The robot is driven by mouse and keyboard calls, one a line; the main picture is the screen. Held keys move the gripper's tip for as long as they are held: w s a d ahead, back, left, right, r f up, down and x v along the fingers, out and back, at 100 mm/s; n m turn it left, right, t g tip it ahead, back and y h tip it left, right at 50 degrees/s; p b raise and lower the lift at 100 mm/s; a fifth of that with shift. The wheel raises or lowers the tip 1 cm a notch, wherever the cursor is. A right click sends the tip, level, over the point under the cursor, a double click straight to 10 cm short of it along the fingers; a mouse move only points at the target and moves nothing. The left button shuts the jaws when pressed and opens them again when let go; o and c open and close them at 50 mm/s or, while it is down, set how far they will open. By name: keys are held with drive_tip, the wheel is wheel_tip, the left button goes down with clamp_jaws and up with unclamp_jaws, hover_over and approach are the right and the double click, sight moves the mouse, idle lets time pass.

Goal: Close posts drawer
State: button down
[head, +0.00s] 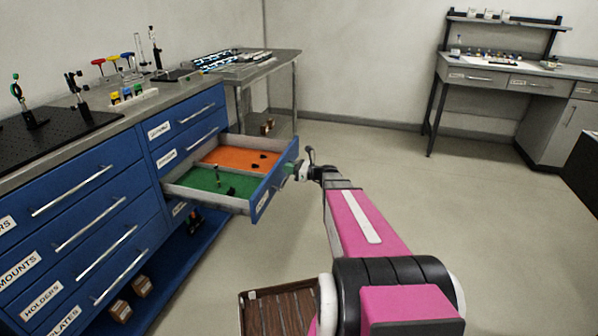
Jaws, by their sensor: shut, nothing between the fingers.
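An open blue drawer (263,200) sticks well out of the right-hand column of the blue cabinet (75,218). Its inside has a green part and an orange part, with a few small dark items in them. The label on its front is too small to read for sure. My gripper (293,169) is at the outer side of the drawer front, near its right end. It is shut, with nothing seen in it. I cannot tell whether the fingers touch the drawer front or its handle.
The other visible drawers of the cabinet are shut. Optics and coloured-handled tools (117,64) stand on its top. A bench (270,62) stands beyond it, and a grey desk (490,78) stands at the back right. The floor (480,220) right of the drawer is clear.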

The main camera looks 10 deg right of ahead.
drive_tip(key=shift+x, duration=1.1)
drive_tip(key=shift+w+a, duration=0.1)
drive_tip(key=x, duration=3.7)
drive_tip(key=shift+w+a, duration=0.1)
drive_tip(key=shift+a, duration=0.15)
